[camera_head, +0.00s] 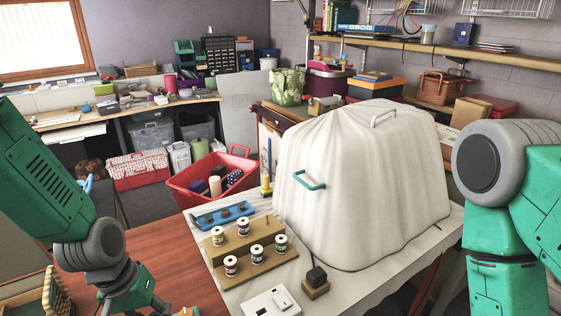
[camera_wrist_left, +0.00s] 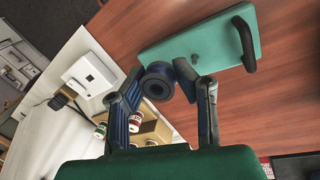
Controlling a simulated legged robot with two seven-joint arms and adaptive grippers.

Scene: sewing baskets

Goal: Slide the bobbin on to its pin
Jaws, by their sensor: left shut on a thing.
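A dark blue bobbin (camera_wrist_left: 157,84) with a round hole is held between the two fingers of my left gripper (camera_wrist_left: 160,80) in the left wrist view. In the head view my left gripper is at the lower left over the wooden table, with its fingers and the bobbin not clear there. A tan stepped stand (camera_head: 226,281) carries several white spools with dark bands in two rows. My left gripper is to the left of the stand and apart from it.
A blue rack (camera_head: 205,221) with brown knobs lies behind the stand. A large white-covered case (camera_head: 350,190) stands to its right. A white box (camera_head: 268,303) and a dark block on a wooden base (camera_head: 316,288) lie in front.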

